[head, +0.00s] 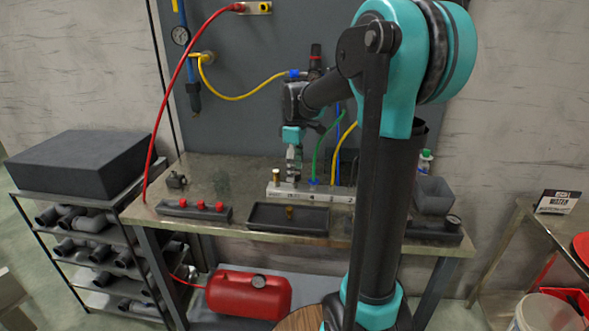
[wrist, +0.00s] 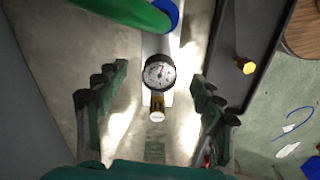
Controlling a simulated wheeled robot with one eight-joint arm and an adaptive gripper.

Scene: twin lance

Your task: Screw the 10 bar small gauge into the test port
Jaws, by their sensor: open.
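My gripper (head: 293,165) is open and points down over the left part of the light metal manifold (head: 322,193) on the bench. In the wrist view, a small round gauge (wrist: 159,73) with a white dial and black rim shows between the spread fingers of my gripper (wrist: 158,105). No finger touches it. It appears to be on the manifold, but its stem is hidden and I cannot read its range. A brass fitting (wrist: 157,110) shows just below the dial; a brass piece (head: 276,175) stands at the manifold's left end. I cannot make out which opening is the test port.
A green hose (wrist: 125,8) with a blue collar (wrist: 166,12) is close beyond the gauge. A black tray (head: 262,217) in front holds a brass piece (head: 290,212). A holder with red caps (head: 203,205) lies left; a dark gauge (head: 453,220) is at the right.

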